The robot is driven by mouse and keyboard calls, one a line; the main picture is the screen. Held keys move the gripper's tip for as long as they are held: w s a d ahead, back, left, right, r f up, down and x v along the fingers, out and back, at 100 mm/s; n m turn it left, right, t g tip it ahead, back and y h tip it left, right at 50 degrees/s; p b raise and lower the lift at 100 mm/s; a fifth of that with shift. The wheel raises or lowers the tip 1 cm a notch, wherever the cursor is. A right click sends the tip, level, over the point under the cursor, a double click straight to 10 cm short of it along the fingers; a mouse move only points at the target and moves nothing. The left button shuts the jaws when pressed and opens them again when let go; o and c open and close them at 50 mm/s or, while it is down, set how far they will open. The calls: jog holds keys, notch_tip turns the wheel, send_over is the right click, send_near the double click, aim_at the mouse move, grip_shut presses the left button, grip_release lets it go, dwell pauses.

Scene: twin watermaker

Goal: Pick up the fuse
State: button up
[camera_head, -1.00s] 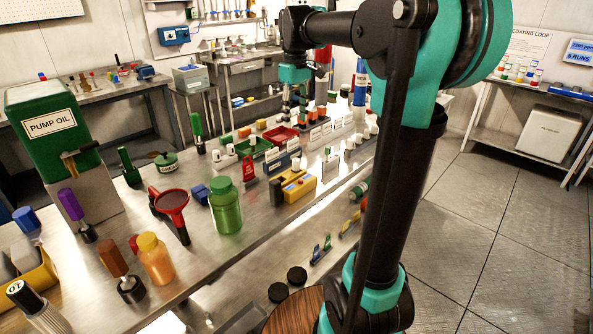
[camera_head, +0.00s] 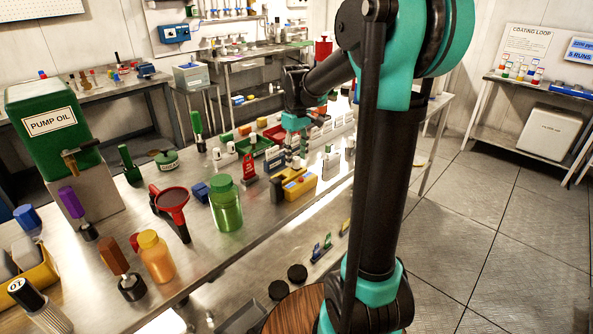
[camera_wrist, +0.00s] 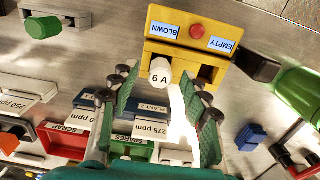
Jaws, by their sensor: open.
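A white fuse (camera_wrist: 160,72) marked "6 A" is at the yellow box (camera_wrist: 195,38), at its opening on the left side in the wrist view. The box has a red button between labels reading BLOWN and EMPTY, and a second dark opening on the right. My gripper (camera_wrist: 162,82) is open, its two green fingers on either side of the fuse cap with gaps on both sides. The fuse's lower part is hidden. In the head view my gripper (camera_head: 296,150) hangs just above and behind the yellow box (camera_head: 300,186); the fuse is not clear there.
A red-handled stand (camera_head: 249,168), a green jar (camera_head: 226,206) and a blue block (camera_head: 201,191) stand left of the box. Red and green trays and labelled ppm blocks (camera_wrist: 58,88) lie close under my gripper. The bench's front edge is near the box.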

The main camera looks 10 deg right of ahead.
jog(key=shift+f, duration=1.05)
grip_shut()
jog(key=shift+r, duration=0.15)
